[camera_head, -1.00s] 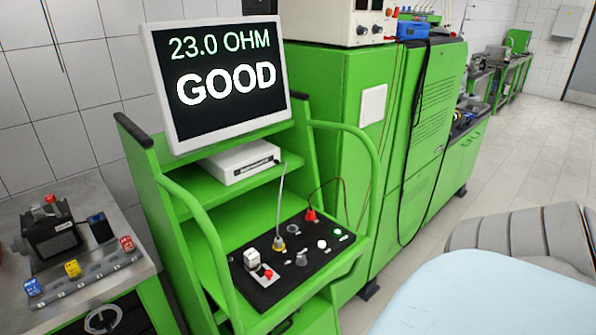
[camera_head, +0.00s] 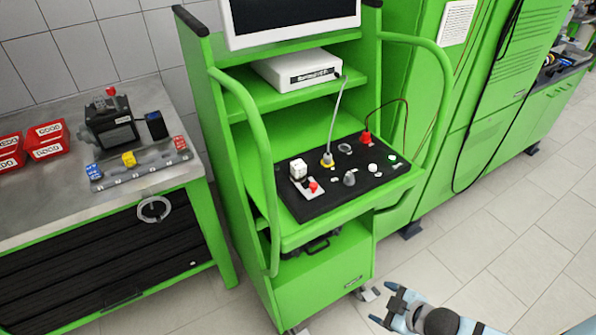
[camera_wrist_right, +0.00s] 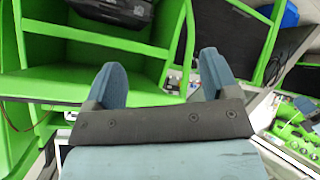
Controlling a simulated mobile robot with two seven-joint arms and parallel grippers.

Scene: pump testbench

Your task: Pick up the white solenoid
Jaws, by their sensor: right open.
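The white solenoid (camera_head: 298,169), a small white block, stands upright at the left of the black test panel (camera_head: 330,198) on the green cart. A small plate with a red button lies just in front of it. My right gripper (camera_head: 384,306) is low at the bottom of the head view, in front of the cart and well apart from the solenoid. Its two blue fingers are open and empty, as the right wrist view (camera_wrist_right: 160,75) also shows. I cannot make out the solenoid in the wrist view. My left gripper is not in view.
Green tube handrails (camera_head: 248,135) flank the panel. A steel workbench (camera_head: 50,200) at left holds a black device, a rack of coloured blocks and red bins. The floor at right is clear.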

